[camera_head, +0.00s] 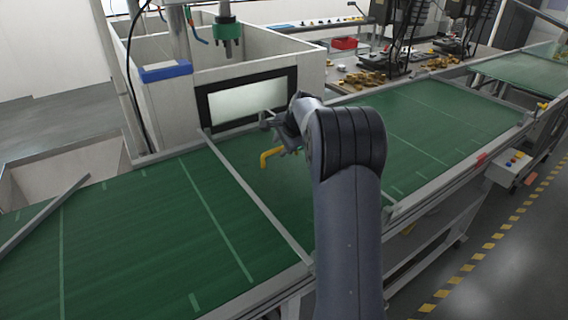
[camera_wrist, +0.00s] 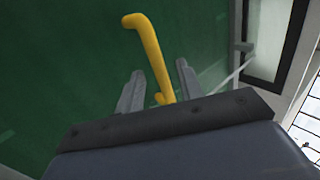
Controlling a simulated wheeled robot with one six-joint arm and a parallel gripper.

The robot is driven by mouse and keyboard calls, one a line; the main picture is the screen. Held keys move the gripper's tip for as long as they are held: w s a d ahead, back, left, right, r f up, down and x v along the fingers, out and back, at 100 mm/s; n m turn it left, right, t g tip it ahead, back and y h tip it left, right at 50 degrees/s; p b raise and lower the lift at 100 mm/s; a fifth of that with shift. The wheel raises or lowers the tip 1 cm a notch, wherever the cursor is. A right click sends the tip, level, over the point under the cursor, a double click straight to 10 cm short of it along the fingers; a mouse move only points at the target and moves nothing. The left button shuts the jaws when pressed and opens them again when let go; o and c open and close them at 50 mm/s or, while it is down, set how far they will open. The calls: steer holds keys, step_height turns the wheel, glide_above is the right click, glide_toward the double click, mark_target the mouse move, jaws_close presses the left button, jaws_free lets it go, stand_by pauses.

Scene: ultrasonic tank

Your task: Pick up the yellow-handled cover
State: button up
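The yellow handle (camera_head: 266,156) of the cover shows just left of my gripper (camera_head: 285,145), over the green belt. In the wrist view the yellow handle (camera_wrist: 148,45) is a bent bar that runs between the two grey fingers of my gripper (camera_wrist: 158,76) and past their tips. The fingers stand apart, with gaps on both sides of the bar, so my gripper is open. The cover's body cannot be told from the green surface around it, and the arm hides part of that area in the head view.
The green conveyor belt (camera_head: 130,235) runs below, with a metal crossbar (camera_head: 250,195) left of the arm. A white-walled tank with a black-framed window (camera_head: 246,97) stands behind. A table with yellow parts (camera_head: 365,78) is at the back right.

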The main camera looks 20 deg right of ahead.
mark_target(279, 148)
steer(key=shift+p+x, duration=0.4)
steer(key=shift+x, duration=1.45)
steer(key=shift+s, duration=0.1)
steer(key=shift+c, duration=0.3)
jaws_close()
steer(key=shift+r, duration=0.1)
